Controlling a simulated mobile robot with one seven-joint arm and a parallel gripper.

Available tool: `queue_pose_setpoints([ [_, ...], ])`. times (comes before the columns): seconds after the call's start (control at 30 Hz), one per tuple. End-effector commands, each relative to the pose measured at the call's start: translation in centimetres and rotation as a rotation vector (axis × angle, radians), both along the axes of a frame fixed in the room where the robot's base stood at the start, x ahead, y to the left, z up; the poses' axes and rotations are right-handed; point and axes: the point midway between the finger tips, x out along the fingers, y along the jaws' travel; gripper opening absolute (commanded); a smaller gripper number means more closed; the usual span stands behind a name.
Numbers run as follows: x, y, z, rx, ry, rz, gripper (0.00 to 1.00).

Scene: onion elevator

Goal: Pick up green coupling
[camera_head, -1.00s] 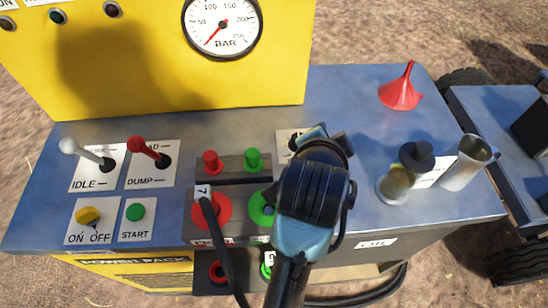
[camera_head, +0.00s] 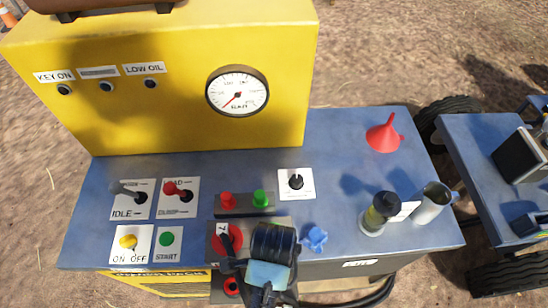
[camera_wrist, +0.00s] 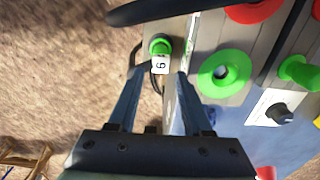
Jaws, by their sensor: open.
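The green coupling (camera_wrist: 159,46) with a white number tag (camera_wrist: 161,64) shows in the wrist view, at the upper middle, low at the panel's front side. My gripper (camera_wrist: 158,78) is open and empty; its two fingers point toward the coupling, one on each side of the tag's line. I cannot tell how far the tips are from it. In the head view my arm and gripper hide the green coupling. A larger green ring socket (camera_wrist: 224,73) is right of the coupling in the wrist view, and a green cap (camera_wrist: 300,70) is farther right.
A black hose (camera_wrist: 165,10) crosses above the coupling in the wrist view. A blue knob (camera_head: 315,238) is right of my wrist. On the blue table (camera_head: 345,170) are a red funnel (camera_head: 384,135), a dark-topped bottle (camera_head: 380,212) and a metal jug (camera_head: 430,205). A yellow panel (camera_head: 170,115) stands behind.

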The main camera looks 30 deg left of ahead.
Motion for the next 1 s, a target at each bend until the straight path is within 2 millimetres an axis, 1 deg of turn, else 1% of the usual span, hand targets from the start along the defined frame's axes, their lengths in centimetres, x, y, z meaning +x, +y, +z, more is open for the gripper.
queue_pose_setpoints([
  [0.03, -0.1, 0.0, -1.1, -0.001, 0.004, 0.001, 0.50],
  [0.13, 0.0, 0.0, -2.7, -0.001, 0.001, 0.001, 0.50],
  [0.2, 0.0, 0.0, -3.4, 0.001, -0.001, 0.001, 0.50],
  [0.43, 0.0, 0.0, -4.9, 0.001, -0.001, 0.001, 0.50],
  [0.7, 0.0, 0.0, -8.4, 0.001, -0.002, 0.001, 0.50],
  [0.83, 0.1, 0.0, -9.1, 0.001, -0.003, 0.001, 0.50],
  [1.0, 0.1, 0.0, -9.2, 0.002, -0.005, 0.001, 0.50],
])
